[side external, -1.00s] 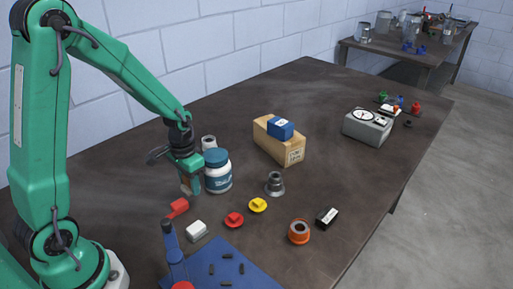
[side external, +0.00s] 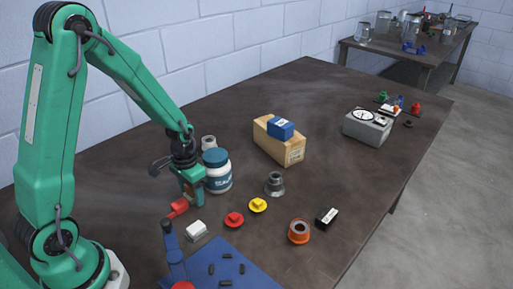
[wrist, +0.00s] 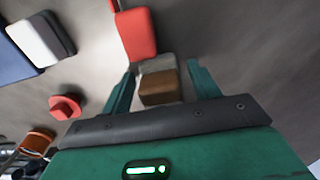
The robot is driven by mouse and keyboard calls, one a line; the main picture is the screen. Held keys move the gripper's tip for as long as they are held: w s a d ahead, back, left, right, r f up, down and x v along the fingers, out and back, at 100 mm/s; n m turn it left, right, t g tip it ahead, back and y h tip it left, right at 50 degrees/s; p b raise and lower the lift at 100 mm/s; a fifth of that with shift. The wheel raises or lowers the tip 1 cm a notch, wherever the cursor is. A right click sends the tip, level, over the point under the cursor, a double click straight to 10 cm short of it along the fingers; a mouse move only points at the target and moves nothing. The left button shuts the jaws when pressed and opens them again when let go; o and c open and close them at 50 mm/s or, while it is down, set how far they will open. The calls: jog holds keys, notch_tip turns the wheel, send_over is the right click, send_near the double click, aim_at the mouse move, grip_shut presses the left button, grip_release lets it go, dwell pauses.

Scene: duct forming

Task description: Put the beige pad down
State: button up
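The beige pad (wrist: 158,88) is a small block with a brown face and a paler grey-beige face. In the wrist view it lies between the two fingers of my gripper (wrist: 162,70). A narrow gap shows between the pad and the right finger, and a slimmer one at the left finger, so the gripper looks open around it. In the side view my gripper (side external: 191,198) is low over the table, left of the white jar, and mostly hides the pad. Whether the pad rests on the table is hard to tell.
A red block (wrist: 136,34) lies close beyond the pad. The blue-lidded jar (side external: 217,172) stands just right of my gripper. A white block (side external: 196,231), a red knob (side external: 234,219) and a blue mat (side external: 235,266) are nearer the camera.

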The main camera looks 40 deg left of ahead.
jog(key=shift+r, duration=0.15)
notch_tip(320, 180, up, 11)
jog(key=shift+r, duration=0.55)
dwell(0.5)
jog(key=shift+r, duration=0.1)
dwell(0.4)
jog(key=s+d+r+t, duration=0.5)
jog(key=s+d+r, duration=0.1)
jog(key=s+r, duration=0.5)
jog(key=shift+s+d+r+t, duration=0.25)
jog(key=shift+r+t, duration=0.05)
jog(key=shift+r, duration=0.1)
jog(key=shift+o, duration=0.5)
